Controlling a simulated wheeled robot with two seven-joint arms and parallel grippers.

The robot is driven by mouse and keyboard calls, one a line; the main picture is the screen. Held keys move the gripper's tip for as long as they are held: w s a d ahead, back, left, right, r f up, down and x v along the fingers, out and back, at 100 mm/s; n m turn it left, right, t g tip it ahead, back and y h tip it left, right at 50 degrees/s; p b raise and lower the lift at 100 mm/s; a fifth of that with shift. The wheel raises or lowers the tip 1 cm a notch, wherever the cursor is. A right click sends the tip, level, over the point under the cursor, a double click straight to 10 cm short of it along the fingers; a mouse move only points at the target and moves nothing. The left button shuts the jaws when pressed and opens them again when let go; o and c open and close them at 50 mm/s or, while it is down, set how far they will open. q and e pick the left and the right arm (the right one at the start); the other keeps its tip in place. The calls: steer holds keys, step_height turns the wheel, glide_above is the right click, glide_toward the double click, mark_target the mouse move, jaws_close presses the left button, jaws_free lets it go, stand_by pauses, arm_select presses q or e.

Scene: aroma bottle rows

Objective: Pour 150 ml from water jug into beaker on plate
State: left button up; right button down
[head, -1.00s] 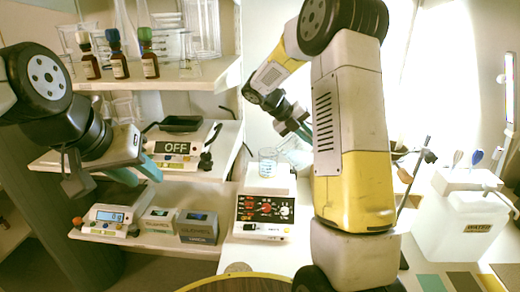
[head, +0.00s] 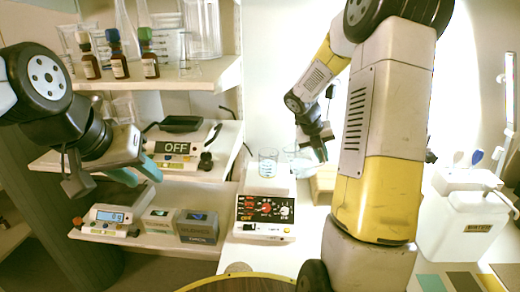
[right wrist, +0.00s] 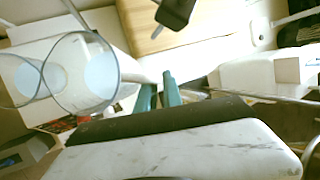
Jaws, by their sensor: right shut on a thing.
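The clear beaker (head: 268,163) stands upright on the white top of the plate device (head: 265,210), which has a black front panel with red digits and knobs. My right gripper (head: 317,147) is shut on the clear water jug (head: 302,161), just right of the beaker. In the right wrist view, the teal fingers (right wrist: 160,93) grip at the right side of the jug (right wrist: 85,75). The beaker (right wrist: 20,80) partly overlaps it at left. Pale bluish discs show inside both; exact levels cannot be read. My left gripper (head: 137,174) is open and empty before the shelves.
Shelves at left hold brown bottles (head: 118,60), a scale with an OFF sign (head: 178,148), a lower scale (head: 108,220) and small boxes (head: 197,227). A wooden block (head: 323,185) lies right of the plate device. A white water tank (head: 462,225) stands at right.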

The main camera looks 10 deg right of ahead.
steer(key=shift+s+d+f+t+y, duration=0.3)
steer(key=shift+d+f+y, duration=0.1)
steer(key=shift+f+y, duration=0.15)
steer(key=shift+s+d+f+m+t+y, duration=0.15)
steer(key=shift+s+d+f+t+y, duration=0.15)
steer(key=shift+d+f+y, duration=0.35)
steer(key=shift+s+d+f+m+t+y, duration=0.25)
steer(key=shift+f+t+y, duration=0.2)
steer(key=shift+f, duration=0.35)
steer(key=shift+s+d+f+m+t+y, duration=0.1)
steer(key=shift+s+d+f+t+y, duration=0.1)
steer(key=shift+d+f+t+y, duration=0.4)
steer(key=shift+a+f+g, duration=0.15)
steer(key=shift+a+g, duration=0.05)
steer(key=shift+g, duration=0.05)
steer(key=s+d+r, duration=0.3)
steer(key=d+r, duration=0.1)
steer(key=shift+d+r, duration=0.15)
steer(key=shift+r, duration=0.25)
steer(key=shift+f, duration=0.1)
